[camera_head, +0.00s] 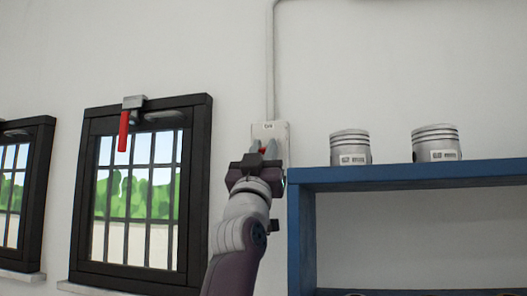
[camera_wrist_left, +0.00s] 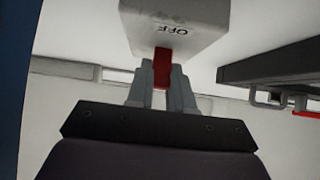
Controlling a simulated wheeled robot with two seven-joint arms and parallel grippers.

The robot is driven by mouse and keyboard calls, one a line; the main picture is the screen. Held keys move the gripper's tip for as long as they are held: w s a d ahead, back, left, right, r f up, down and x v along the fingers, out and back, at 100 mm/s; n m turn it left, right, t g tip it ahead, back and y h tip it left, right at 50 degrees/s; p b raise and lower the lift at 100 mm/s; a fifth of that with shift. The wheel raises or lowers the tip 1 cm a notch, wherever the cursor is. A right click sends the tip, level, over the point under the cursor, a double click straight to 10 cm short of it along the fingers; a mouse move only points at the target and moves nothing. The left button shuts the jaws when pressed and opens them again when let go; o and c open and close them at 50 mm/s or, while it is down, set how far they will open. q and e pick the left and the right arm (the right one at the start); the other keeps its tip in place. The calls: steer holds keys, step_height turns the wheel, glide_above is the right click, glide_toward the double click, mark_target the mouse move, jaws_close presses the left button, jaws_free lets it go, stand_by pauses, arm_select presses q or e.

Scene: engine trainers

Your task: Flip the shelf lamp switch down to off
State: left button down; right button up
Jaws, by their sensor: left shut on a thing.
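The lamp switch is a pale box (camera_head: 284,130) on the wall, left of the blue shelf, with a conduit running up from it. Its small red lever (camera_head: 263,149) shows between my fingertips. In the left wrist view the box (camera_wrist_left: 205,22) bears the word OFF, and the red lever (camera_wrist_left: 162,66) sticks out of it between the two grey fingers. My left gripper (camera_head: 263,147) is shut on the red lever; it also shows in the left wrist view (camera_wrist_left: 162,88). My gripper hides part of the box, and I cannot tell the lever's exact tilt. My right gripper is not in view.
A blue shelf (camera_head: 400,176) stands close to the right of my gripper, with two pistons (camera_head: 350,147) (camera_head: 436,143) on top. A barred window (camera_head: 140,190) with a red-handled latch (camera_head: 124,130) is to the left. Bare wall lies between window and switch.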

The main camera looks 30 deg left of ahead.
arm_select(q)
steer(key=shift+s+y, duration=0.1)
steer(key=shift+y, duration=0.2)
steer(key=c, duration=1)
jaws_free()
steer(key=shift+w, duration=0.25)
